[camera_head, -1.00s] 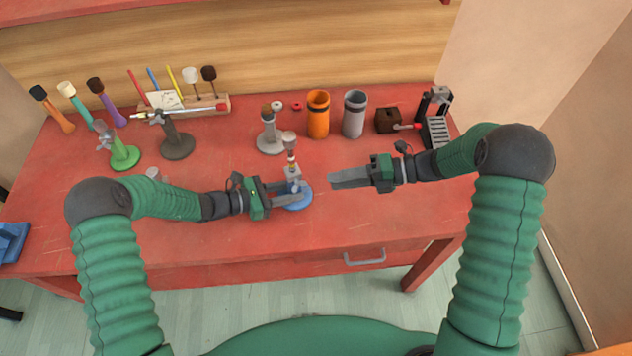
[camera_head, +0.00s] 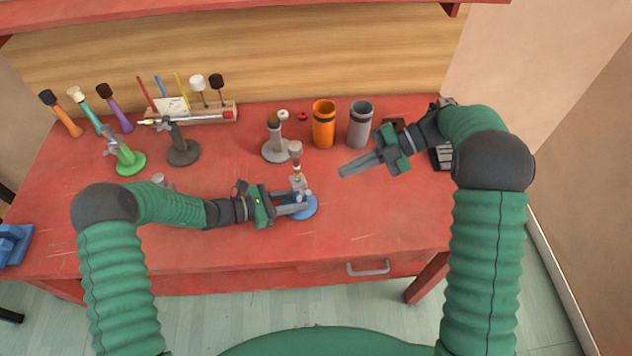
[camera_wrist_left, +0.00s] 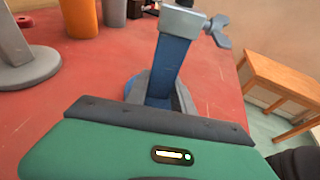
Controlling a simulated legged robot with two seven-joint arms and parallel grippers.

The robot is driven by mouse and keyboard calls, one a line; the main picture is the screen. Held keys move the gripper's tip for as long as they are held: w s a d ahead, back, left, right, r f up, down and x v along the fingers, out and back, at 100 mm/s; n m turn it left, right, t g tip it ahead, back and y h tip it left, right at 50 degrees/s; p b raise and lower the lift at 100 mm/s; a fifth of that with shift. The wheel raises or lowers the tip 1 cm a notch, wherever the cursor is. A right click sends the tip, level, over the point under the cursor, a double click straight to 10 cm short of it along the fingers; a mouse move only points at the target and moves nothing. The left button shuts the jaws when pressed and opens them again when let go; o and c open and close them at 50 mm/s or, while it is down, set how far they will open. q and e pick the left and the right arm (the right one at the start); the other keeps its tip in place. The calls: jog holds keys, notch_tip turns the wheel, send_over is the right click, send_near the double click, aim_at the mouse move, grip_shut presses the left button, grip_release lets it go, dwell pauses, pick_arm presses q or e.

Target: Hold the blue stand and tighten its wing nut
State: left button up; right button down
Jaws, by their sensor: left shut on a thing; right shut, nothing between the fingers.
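The blue stand (camera_head: 307,210) is upright on the red table, with a round blue base and a grey clamp (camera_head: 298,184) on top. My left gripper (camera_head: 300,203) is shut on its post, low down near the base. In the left wrist view the blue post (camera_wrist_left: 168,68) rises between the fingers, and the grey wing nut (camera_wrist_left: 218,32) sticks out to the right at its top. My right gripper (camera_head: 344,172) is shut and empty, in the air to the right of the stand and apart from it.
An orange cup (camera_head: 324,126) and a grey cup (camera_head: 360,126) stand behind. A grey stand (camera_head: 277,150) is behind the blue one. A dark stand (camera_head: 183,152) and a green stand (camera_head: 130,163) are at left. The table front right of the blue stand is clear.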

pick_arm(q)
jog(key=shift+f, duration=0.1)
pick_arm(e)
jog(key=w+a+r+m+g+h, duration=0.1)
jog(key=a+r+m+g+h, duration=0.15)
jog(key=r+m, duration=0.35)
jog(key=m, duration=0.2)
send_over(306, 193)
jog(key=shift+t+h, duration=0.25)
jog(key=shift+t, duration=0.2)
notch_tip(306, 193, down, 6)
jog(key=shift+f, duration=0.25)
pick_arm(q)
jog(key=shift+a, duration=0.1)
pick_arm(e)
jog(key=f, duration=0.1)
jog(key=d+f, duration=0.1)
jog(key=f, duration=0.1)
jog(key=shift+w+d+f, duration=0.1)
jog(key=shift+w, duration=0.1)
jog(key=shift+d+f, duration=0.2)
jog(key=shift+f, duration=0.1)
